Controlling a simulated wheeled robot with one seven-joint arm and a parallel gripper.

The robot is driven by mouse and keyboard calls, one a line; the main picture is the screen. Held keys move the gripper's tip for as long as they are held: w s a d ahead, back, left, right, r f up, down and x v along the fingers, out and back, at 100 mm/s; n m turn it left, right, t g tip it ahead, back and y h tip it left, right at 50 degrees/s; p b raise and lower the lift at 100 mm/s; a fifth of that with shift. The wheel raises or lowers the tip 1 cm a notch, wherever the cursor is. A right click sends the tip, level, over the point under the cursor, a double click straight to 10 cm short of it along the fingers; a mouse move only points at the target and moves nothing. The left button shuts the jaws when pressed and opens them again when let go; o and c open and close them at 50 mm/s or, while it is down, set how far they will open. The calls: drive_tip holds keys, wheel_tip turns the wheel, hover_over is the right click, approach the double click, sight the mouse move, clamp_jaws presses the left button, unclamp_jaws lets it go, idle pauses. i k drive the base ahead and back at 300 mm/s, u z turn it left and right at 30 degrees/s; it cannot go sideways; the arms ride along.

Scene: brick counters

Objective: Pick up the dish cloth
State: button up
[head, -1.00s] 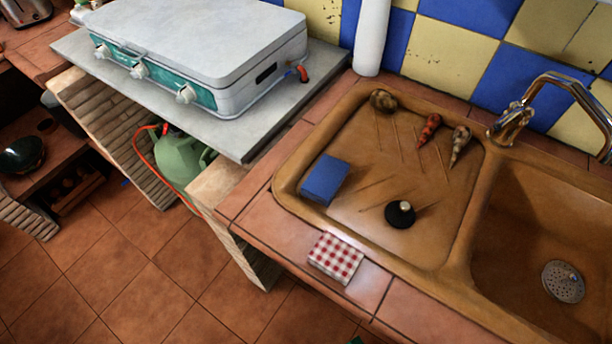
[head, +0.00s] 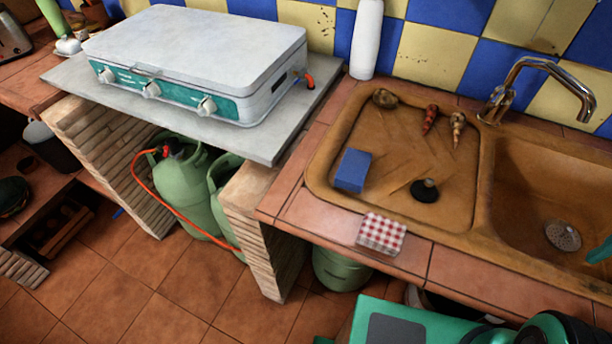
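The dish cloth (head: 381,234) is a folded red-and-white checked square. It lies flat on the terracotta tile counter edge (head: 330,219), in front of the sink's drainboard. Nothing touches it from above. Green and dark parts of my own body show at the bottom right, below and right of the cloth. My gripper's fingers cannot be seen in the head view.
The brown sink (head: 535,215) has a chrome tap (head: 520,80). A blue block (head: 353,170), a black round stopper (head: 424,190) and several shells lie on its drainboard. A white stove (head: 200,60) stands left. Green gas bottles (head: 185,185) stand below. A white roll (head: 366,40) stands behind.

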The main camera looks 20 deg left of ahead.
sight(353, 170)
drive_tip(key=u, duration=0.3)
drive_tip(key=k, duration=0.45)
drive_tip(key=u, duration=0.45)
drive_tip(key=i, duration=0.5)
drive_tip(key=z, duration=0.05)
